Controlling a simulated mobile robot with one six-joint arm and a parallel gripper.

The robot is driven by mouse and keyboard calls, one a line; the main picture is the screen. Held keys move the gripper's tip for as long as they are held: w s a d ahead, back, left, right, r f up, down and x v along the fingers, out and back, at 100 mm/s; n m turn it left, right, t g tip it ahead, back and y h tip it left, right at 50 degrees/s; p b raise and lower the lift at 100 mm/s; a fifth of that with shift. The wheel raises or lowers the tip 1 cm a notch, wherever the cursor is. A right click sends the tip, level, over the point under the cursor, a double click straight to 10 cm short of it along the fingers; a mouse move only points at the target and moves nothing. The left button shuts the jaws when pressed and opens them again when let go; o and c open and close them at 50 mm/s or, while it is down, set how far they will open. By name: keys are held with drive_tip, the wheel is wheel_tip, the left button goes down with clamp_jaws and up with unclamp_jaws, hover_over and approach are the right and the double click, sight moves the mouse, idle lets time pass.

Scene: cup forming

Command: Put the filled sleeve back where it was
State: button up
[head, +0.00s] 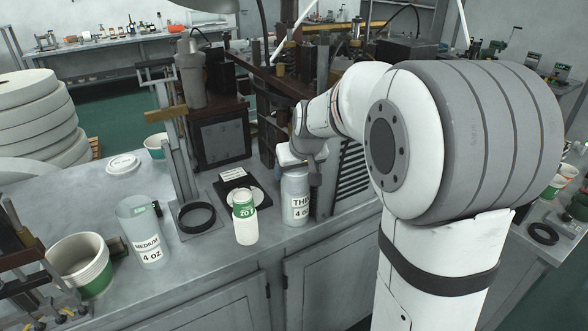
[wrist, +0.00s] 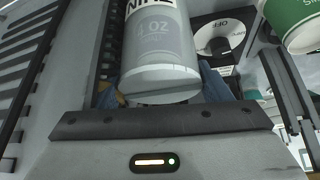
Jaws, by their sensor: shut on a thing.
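The sleeve is upright at the front of the machine, right of a black plate with a white disc. In the wrist view the sleeve (wrist: 160,40) fills the middle between the finger pads, its rounded end towards my palm. Whether its other end touches the bench cannot be told. Its contents are not clear. A second, translucent sleeve (head: 146,238) labelled "MEDIUM 4 OZ" stands on the bench to the left.
A black ring (head: 196,216) on a post stand is further left. Nested cups (head: 82,262) stand front left. Bare bench lies between these.

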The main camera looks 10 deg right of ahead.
drive_tip(key=shift+f, duration=0.25)
drive_tip(key=o, duration=1.4)
drive_tip(key=shift+r, duration=0.1)
drive_tip(key=shift+r, duration=0.2)
drive_tip(key=s+a+b+v, duration=0.1)
drive_tip(key=b+v, duration=0.1)
drive_tip(key=v, duration=1)
drive_tip(key=s+f+g, duration=0.1)
drive_tip(key=s+f, duration=0.3)
drive_tip(key=s, duration=0.3)
drive_tip(key=s+f+g, duration=0.1)
drive_tip(key=s+f, duration=0.4)
drive_tip(key=s, duration=0.2)
drive_tip(key=s+f+m+g, duration=0.1)
drive_tip(key=s+f, duration=0.3)
drive_tip(key=s, duration=0.3)
drive_tip(key=shift+s+f+h, duration=0.3)
drive_tip(key=shift+f+h, duration=0.1)
